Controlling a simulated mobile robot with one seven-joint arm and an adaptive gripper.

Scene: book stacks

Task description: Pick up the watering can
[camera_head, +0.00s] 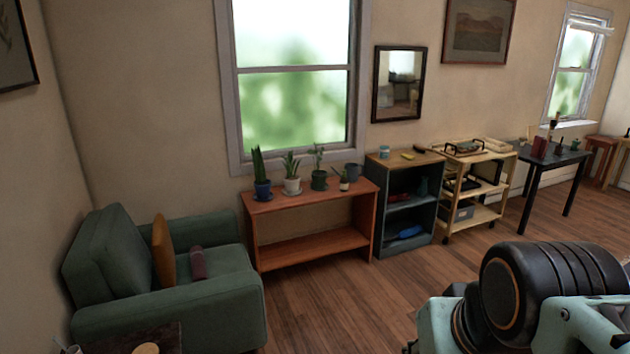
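I cannot make out a watering can for certain. A small grey-blue vessel (354,170) stands at the right end of the orange wooden shelf unit (310,245), partly behind a small potted plant (343,184); it could be a can or a pot. A dark green upright object (422,187) sits in the upper compartment of the dark blue-grey bookcase (433,205), too small to identify. Part of my arm shows at the lower right, far in front of the furniture. My gripper is not in view.
Several potted plants (262,189) line the orange unit's top. A green armchair (200,308) stands left, with a dark tabletop (135,340) in front. A pale trolley (490,213) and black table (555,163) stand right. The wooden floor (335,310) between is clear.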

